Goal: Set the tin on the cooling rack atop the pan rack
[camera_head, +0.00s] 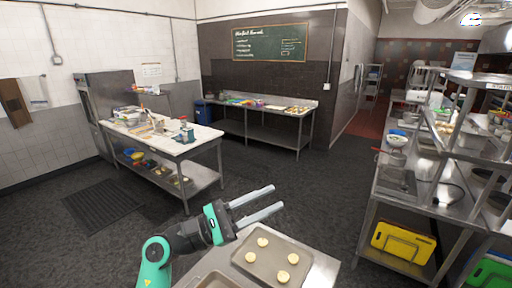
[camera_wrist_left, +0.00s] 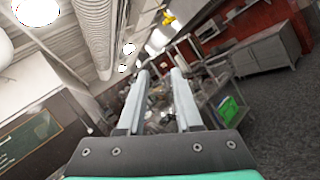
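A grey metal tin (camera_head: 262,275) with several round pale pieces in it lies on a metal surface (camera_head: 322,270) at the bottom middle of the head view. Part of a second grey tray (camera_head: 217,281) shows beside it at the bottom edge. My left gripper (camera_head: 277,197) is above and behind the tin, apart from it. Its two fingers are spread with nothing between them, and point right. The left wrist view also shows the gripper (camera_wrist_left: 159,75) open and empty, facing the room. I cannot make out a cooling rack for certain. My right gripper is not in view.
A worktable (camera_head: 172,146) with utensils stands at the left. Another table (camera_head: 262,113) stands by the back wall under a chalkboard (camera_head: 270,43). Steel shelving (camera_head: 425,175) with pans and a yellow board (camera_head: 403,243) stands at the right. The dark floor between is clear.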

